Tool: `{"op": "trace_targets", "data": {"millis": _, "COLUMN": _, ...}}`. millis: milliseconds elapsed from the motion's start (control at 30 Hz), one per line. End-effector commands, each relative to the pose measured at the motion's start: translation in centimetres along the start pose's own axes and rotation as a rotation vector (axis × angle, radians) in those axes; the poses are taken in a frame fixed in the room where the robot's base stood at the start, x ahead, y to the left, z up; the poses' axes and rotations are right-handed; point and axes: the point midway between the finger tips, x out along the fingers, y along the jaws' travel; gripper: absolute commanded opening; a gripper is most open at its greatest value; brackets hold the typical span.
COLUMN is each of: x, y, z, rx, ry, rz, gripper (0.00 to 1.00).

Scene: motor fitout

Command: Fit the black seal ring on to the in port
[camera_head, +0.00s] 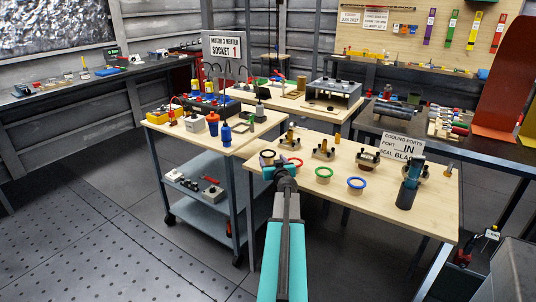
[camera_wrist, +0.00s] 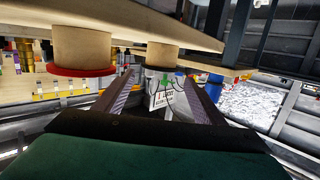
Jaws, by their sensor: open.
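The black seal ring (camera_head: 268,153) sits at the table's left end, just beyond my gripper (camera_head: 279,170). In the wrist view, where the scene appears upside down, my gripper (camera_wrist: 158,80) is open. A wooden stand (camera_wrist: 162,54) with a dark rim shows beyond and between its fingers; contact cannot be told. The red ring (camera_head: 292,161) is close by on its own stand, left of the fingers in the wrist view (camera_wrist: 83,70). A sign (camera_head: 403,147) reads cooling ports, port in, seal black. Several port fittings (camera_head: 323,149) stand along the table's back; which is the in port is unclear.
Green (camera_head: 323,173) and blue (camera_head: 357,184) rings stand right of the red one. A dark upright cylinder (camera_head: 407,195) stands at the table's right. A trolley (camera_head: 205,200) with cups and boxes is close at left. Bare wood (camera_head: 310,200) lies along the table's front.

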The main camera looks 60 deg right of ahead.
Motion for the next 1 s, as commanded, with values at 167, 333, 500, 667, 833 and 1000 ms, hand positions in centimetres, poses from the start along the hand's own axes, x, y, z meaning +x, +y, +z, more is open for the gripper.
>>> {"op": "trace_targets", "data": {"millis": 167, "x": 0.7, "y": 0.0, "z": 0.0, "rx": -0.001, "ry": -0.001, "rz": 0.0, "gripper": 0.64}}
{"op": "trace_targets", "data": {"millis": 333, "x": 0.7, "y": 0.0, "z": 0.1, "rx": -0.001, "ry": 0.0, "rz": 0.0, "gripper": 0.64}}
{"op": "trace_targets", "data": {"millis": 500, "x": 0.7, "y": 0.0, "z": 0.0, "rx": -0.001, "ry": 0.0, "rz": 0.0, "gripper": 0.64}}
{"op": "trace_targets", "data": {"millis": 667, "x": 1.2, "y": 0.0, "z": 0.0, "rx": -0.001, "ry": -0.001, "rz": 0.0, "gripper": 0.64}}
{"op": "trace_targets", "data": {"millis": 833, "x": 2.3, "y": 0.1, "z": 0.0, "rx": -0.001, "ry": -0.001, "rz": 0.0, "gripper": 0.64}}
{"op": "trace_targets", "data": {"millis": 1000, "x": 3.6, "y": 0.1, "z": 0.0, "rx": -0.001, "ry": -0.001, "rz": 0.0, "gripper": 0.64}}
